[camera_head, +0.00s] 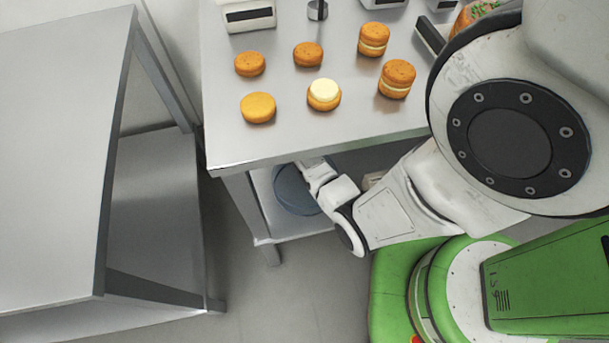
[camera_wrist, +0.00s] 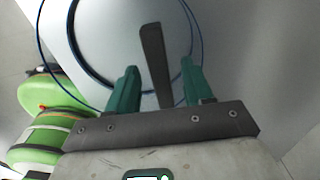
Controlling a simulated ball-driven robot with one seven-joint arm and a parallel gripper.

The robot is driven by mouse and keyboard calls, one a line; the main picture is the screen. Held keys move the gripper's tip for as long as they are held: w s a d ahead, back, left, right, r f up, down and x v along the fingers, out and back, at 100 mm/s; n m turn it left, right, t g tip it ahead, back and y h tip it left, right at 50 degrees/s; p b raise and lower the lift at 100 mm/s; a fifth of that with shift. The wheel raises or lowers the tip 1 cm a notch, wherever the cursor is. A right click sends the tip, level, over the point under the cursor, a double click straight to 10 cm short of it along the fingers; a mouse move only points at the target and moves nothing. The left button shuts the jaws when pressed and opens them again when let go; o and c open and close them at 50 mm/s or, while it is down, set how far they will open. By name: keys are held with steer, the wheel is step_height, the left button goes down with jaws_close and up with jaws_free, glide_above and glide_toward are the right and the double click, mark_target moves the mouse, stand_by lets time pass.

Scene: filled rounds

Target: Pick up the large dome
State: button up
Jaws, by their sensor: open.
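Several orange-brown rounds sit on the steel table (camera_head: 226,140). The front-left round (camera_head: 258,107) is smooth, yellow-orange and looks the widest of the single ones; I take it as the large dome. Two smaller-looking browner rounds, one at the left (camera_head: 250,64) and one in the middle (camera_head: 308,54), sit behind it. None of the rounds shows in the wrist view. My gripper (camera_wrist: 158,70) is open, with its two green fingers apart. In the head view my wrist is low by the table's front edge, in front of the rounds; the fingers cannot be made out there.
A cream-topped round (camera_head: 324,95) and two filled rounds, front (camera_head: 396,78) and back (camera_head: 373,39), sit to the right. White containers (camera_head: 248,14) stand behind. A blue-grey round vessel (camera_head: 290,190) is on the lower shelf. Another steel table (camera_head: 60,150) stands left, across a gap.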

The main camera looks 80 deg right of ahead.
steer(key=shift+f, duration=0.1)
jaws_close()
stand_by(0.4)
